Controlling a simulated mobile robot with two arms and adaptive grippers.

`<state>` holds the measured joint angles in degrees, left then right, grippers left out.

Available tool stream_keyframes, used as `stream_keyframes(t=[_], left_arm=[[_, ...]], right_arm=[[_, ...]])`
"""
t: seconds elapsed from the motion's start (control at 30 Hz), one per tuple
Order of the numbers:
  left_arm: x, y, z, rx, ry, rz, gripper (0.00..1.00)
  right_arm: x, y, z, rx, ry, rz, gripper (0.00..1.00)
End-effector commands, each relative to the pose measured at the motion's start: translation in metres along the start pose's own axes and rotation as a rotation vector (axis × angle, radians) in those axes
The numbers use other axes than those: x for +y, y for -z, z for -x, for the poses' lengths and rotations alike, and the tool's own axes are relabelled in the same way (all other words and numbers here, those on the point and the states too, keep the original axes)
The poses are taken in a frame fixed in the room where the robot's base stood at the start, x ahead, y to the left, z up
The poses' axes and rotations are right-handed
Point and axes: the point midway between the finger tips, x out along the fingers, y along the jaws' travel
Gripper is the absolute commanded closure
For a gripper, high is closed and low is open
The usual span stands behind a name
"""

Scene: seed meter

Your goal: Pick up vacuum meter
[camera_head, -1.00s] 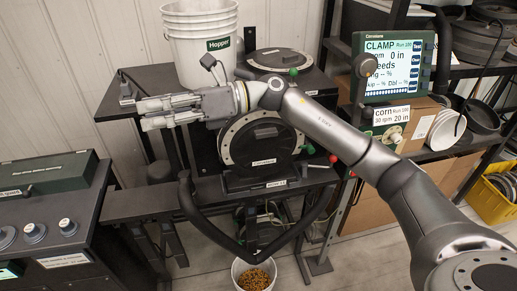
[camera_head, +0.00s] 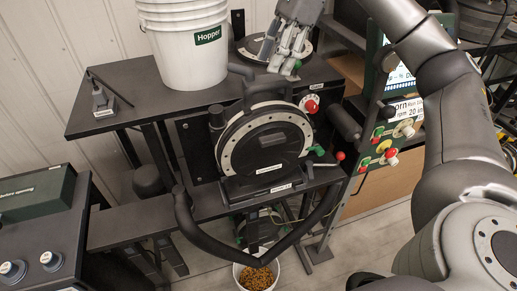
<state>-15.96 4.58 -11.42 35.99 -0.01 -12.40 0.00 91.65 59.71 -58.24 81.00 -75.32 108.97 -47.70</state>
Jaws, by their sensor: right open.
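A round black meter with a pale dotted ring (camera_head: 265,150) stands upright in the stand at the middle of the view. A second black disc with a pale rim (camera_head: 248,46) lies flat on the table top behind it. I cannot tell from labels which of the two is the vacuum meter. My right gripper (camera_head: 282,58) is open and empty, fingers pointing down over the flat disc, covering part of it. I cannot tell if the fingertips touch the disc. My left gripper is not in view.
A white hopper bucket (camera_head: 186,52) stands just left of the flat disc. A red knob (camera_head: 311,106) and a green lever lie in front of my gripper. A control panel (camera_head: 395,135) stands at the right. A bucket of seed (camera_head: 257,277) is below.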

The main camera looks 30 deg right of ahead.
Motion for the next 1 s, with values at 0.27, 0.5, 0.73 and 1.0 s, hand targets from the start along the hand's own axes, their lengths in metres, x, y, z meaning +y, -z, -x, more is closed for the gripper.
stream_keyframes(t=[0.27,0.5,0.73,1.0], left_arm=[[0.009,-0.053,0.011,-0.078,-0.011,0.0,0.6],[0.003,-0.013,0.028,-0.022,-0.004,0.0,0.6],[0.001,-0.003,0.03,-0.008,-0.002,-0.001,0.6],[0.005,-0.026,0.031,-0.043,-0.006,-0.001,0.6]], right_arm=[[0.0,-0.001,-0.026,-0.001,-0.001,0.0,0.57],[0.001,0.001,-0.057,0.0,-0.004,-0.001,0.57],[0.001,0.001,-0.076,-0.003,0.0,-0.001,0.57],[0.0,0.002,-0.076,-0.003,0.0,0.0,0.7]])
